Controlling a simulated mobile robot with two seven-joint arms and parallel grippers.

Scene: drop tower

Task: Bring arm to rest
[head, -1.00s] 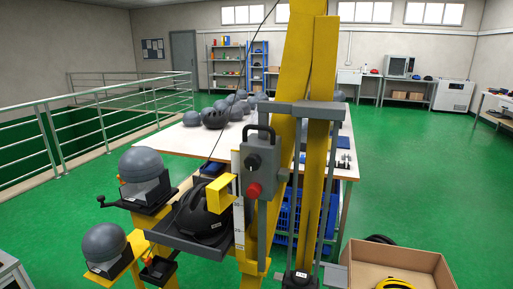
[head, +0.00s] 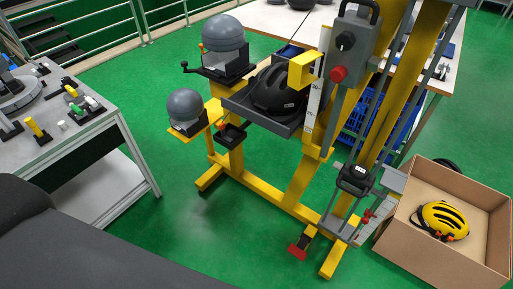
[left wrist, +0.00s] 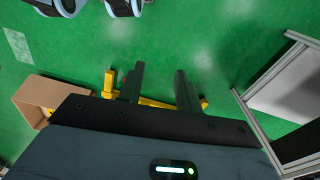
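My left gripper (left wrist: 160,88) shows in the left wrist view with its two dark fingers apart. It is open, with no object held between them. Green floor and part of a yellow frame (left wrist: 154,103) lie beyond the fingers. My left gripper does not show in the head view; a dark grey shape fills its lower left corner and seems to be part of my own arm. My right gripper is in neither view.
The yellow drop tower (head: 309,185) stands at centre right with a black helmet (head: 279,89) on its grey tray. A cardboard box (head: 479,248) holding a yellow helmet (head: 444,220) is at right. A workbench (head: 103,127) stands at left. Floor between bench and tower is clear.

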